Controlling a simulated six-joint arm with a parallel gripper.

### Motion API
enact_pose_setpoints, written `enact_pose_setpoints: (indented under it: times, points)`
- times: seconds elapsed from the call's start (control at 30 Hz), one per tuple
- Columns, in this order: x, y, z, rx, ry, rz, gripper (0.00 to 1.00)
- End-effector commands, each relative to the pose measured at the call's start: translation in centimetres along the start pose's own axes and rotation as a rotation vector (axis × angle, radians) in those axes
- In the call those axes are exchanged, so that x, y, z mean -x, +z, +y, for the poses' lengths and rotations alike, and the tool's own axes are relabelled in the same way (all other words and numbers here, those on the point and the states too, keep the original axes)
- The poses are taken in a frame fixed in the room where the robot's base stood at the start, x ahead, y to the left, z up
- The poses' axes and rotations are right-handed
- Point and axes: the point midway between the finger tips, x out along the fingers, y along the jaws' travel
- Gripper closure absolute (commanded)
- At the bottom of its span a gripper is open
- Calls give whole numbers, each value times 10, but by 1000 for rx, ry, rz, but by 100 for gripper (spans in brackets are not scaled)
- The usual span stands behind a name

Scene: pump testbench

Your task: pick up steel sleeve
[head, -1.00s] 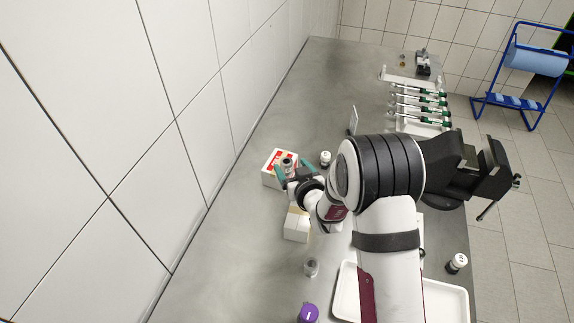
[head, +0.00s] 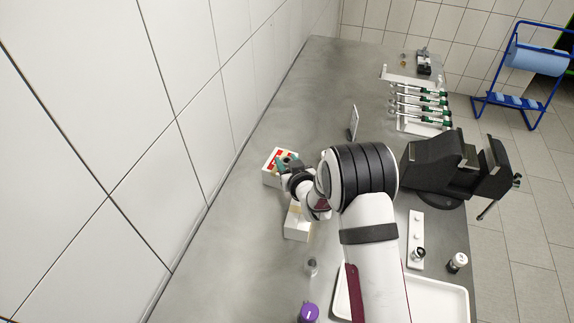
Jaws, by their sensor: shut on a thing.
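My gripper (head: 284,164), with teal fingers, is at the right side of the red-and-white box, over its edge as seen from above. It is shut on a small grey metal piece (head: 289,157), which looks like the steel sleeve. The fingers and wrist hide most of it. I cannot tell whether it touches the box. Another short grey cylinder (head: 312,266) stands on the bench nearer the camera, beside my arm.
The red-and-white box (head: 270,180) is under the gripper, and a white box (head: 296,225) stands just nearer. A purple-capped item (head: 308,313), a white tray (head: 455,300) and a black vise (head: 435,165) surround my arm.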

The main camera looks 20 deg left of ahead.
Motion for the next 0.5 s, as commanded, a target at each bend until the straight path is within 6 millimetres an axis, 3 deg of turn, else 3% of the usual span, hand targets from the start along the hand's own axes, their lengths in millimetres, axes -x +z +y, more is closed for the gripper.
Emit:
enact_pose_setpoints:
  times: [0.33, 0.5]
  points:
    - [1, -3, 0, 0, 0, 2, 100]
    - [9, -23, 0, 0, 1, 5, 100]
